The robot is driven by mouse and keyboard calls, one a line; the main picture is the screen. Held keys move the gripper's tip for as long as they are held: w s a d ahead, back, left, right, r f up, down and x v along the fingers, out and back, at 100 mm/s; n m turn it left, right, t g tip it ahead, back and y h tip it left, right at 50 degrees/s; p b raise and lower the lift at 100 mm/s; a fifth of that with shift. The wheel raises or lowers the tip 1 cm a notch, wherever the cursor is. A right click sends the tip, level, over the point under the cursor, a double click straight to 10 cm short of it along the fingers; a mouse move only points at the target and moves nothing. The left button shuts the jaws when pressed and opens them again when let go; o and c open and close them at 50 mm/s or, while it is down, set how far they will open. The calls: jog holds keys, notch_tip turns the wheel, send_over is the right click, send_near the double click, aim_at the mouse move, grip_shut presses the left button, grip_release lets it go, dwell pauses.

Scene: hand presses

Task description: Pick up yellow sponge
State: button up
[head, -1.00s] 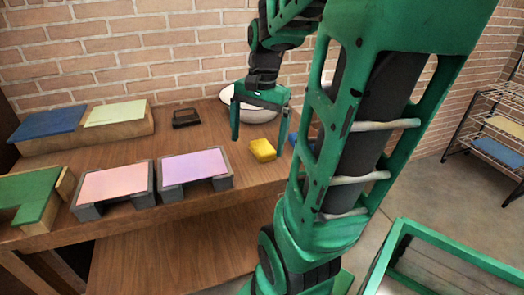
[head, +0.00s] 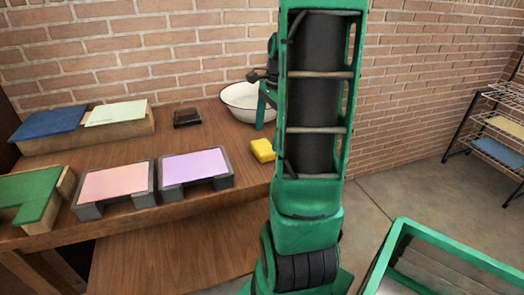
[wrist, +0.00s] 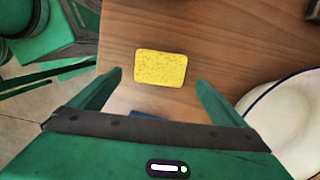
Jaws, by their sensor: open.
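The yellow sponge (head: 262,150) lies on the wooden table (head: 120,232) near its right end, partly hidden by my arm in the head view. In the wrist view the sponge (wrist: 160,68) lies flat, just beyond the fingertips and centred between them. My gripper (wrist: 158,82) is open and empty, with one finger to each side of the sponge's line and neither touching it. In the head view my arm hides most of the gripper; only one green finger (head: 261,105) shows, above and behind the sponge.
A white bowl (head: 240,103) with a dark rim stands behind the sponge, and at the right in the wrist view (wrist: 285,120). A blue object (wrist: 150,115) shows partly below the sponge. Purple (head: 196,166) and pink (head: 115,183) topped presses stand left. A dark block (head: 187,118) lies behind them.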

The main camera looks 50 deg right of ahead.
aim_at(264, 146)
jog(key=shift+w+a+f, duration=0.1)
jog(key=shift+a+f, duration=0.1)
jog(key=shift+f, duration=0.65)
jog(key=shift+w+a+f, duration=0.1)
jog(key=shift+a+f, duration=0.05)
jog(key=shift+f, duration=0.65)
jog(key=shift+w+a+f, duration=0.1)
jog(key=shift+a+f, duration=0.1)
jog(key=shift+f, duration=0.65)
jog(key=c, duration=1.1)
